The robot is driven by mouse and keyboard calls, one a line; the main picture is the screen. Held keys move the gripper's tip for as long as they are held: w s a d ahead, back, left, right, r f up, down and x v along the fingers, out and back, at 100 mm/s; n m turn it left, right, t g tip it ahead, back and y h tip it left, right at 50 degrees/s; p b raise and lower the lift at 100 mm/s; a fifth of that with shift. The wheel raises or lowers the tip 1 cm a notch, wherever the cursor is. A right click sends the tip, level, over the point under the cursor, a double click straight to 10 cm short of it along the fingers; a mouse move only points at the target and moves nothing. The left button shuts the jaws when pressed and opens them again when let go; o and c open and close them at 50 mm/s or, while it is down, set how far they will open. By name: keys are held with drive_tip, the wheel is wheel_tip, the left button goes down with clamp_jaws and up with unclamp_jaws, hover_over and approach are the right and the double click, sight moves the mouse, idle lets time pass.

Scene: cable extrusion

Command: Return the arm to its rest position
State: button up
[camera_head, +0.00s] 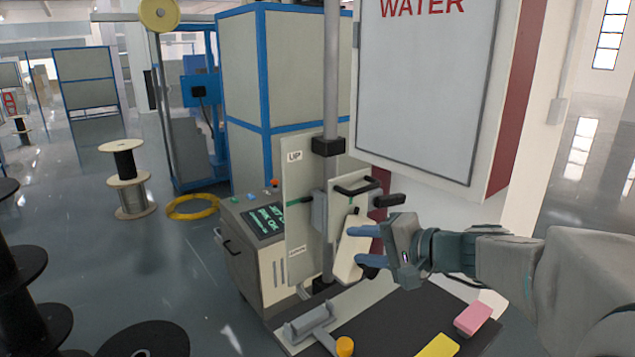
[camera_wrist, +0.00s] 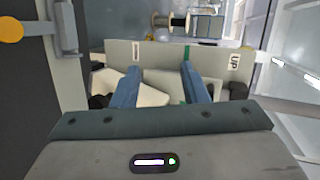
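My arm reaches in from the right of the head view. My gripper (camera_head: 364,246) has two blue fingers spread apart. It is at a pale block-shaped part (camera_head: 347,262) in front of an upright panel (camera_head: 299,180) marked "UP". In the wrist view the fingers of my gripper (camera_wrist: 160,69) are also apart, with the panel (camera_wrist: 215,55) beyond them. A pale part shows beside and behind the left finger. Whether the fingers touch it, I cannot tell.
A grey post (camera_head: 331,80) and a black handle (camera_head: 357,186) stand close to the gripper. A large "WATER" cabinet (camera_head: 425,90) is above it. Below is a dark bench top (camera_head: 385,325) with a yellow block (camera_head: 436,346), a pink block (camera_head: 473,319) and an orange knob (camera_head: 344,346).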

drive_tip(key=s+f+n+g+h+p, duration=0.2)
drive_tip(key=s+f+n+g+h, duration=0.45)
drive_tip(key=s, duration=0.85)
drive_tip(key=s+d+f+h, duration=0.3)
drive_tip(key=d+f+h, duration=0.1)
drive_tip(key=shift+s+d+n+p, duration=0.2)
drive_tip(key=shift+d+n+p, duration=0.1)
drive_tip(key=shift+d+n, duration=0.15)
